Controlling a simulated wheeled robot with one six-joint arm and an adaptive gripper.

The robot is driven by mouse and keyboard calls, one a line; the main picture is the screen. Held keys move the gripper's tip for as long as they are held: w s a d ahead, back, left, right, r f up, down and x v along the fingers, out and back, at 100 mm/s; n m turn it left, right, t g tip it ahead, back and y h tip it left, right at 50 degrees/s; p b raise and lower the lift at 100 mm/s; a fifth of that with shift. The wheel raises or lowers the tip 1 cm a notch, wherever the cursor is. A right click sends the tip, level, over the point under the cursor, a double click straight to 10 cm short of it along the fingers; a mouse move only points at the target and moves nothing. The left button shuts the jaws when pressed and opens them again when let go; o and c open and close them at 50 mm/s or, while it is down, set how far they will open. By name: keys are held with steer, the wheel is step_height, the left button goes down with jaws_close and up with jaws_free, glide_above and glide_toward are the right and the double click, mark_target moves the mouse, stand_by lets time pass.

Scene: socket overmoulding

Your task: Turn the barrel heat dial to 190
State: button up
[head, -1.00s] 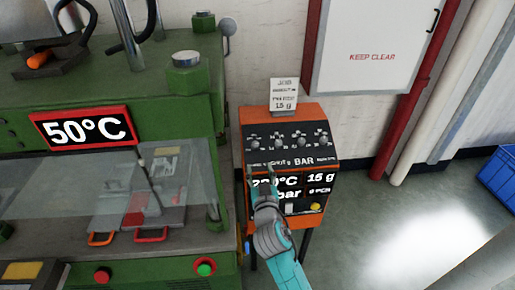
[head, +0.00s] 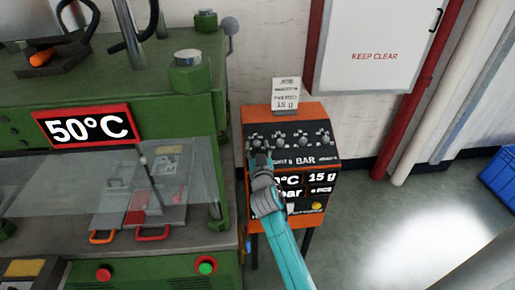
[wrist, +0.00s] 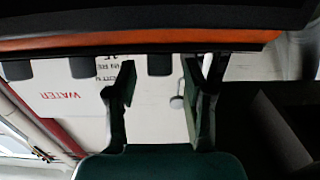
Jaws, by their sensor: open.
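The orange control box (head: 285,113) stands right of the green machine, with a row of several small grey dials on its sloping black panel. The leftmost dial (head: 254,143) is partly behind my gripper (head: 259,156); the label there is hidden, so I cannot read which dial is barrel heat.
The other dials (head: 303,141) sit close by on the right. A job card (head: 285,94) reading 15 g stands on top of the box. The green machine (head: 110,85) with its 50°C display is close on the left. Open floor (head: 390,225) lies to the right.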

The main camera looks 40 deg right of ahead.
jaws_close()
steer(key=shift+s+d+f+n+t+y, duration=0.15)
steer(key=shift+n+t+y, duration=0.1)
steer(key=shift+n+y, duration=0.45)
steer(key=shift+w+d+n+t+y, duration=0.1)
steer(key=shift+n+t+y, duration=0.2)
steer(key=shift+n+y, duration=0.4)
steer(key=shift+s+d+f+n+t+y, duration=0.15)
steer(key=shift+n+t+y, duration=0.1)
steer(key=shift+n+y, duration=0.45)
steer(key=shift+r+n+y, duration=0.15)
steer(key=shift+n+y, duration=0.85)
steer(key=shift+c, duration=1.3)
jaws_free()
steer(key=shift+o, duration=1.3)
steer(key=shift+r+t, duration=0.1)
steer(key=shift+t, duration=0.2)
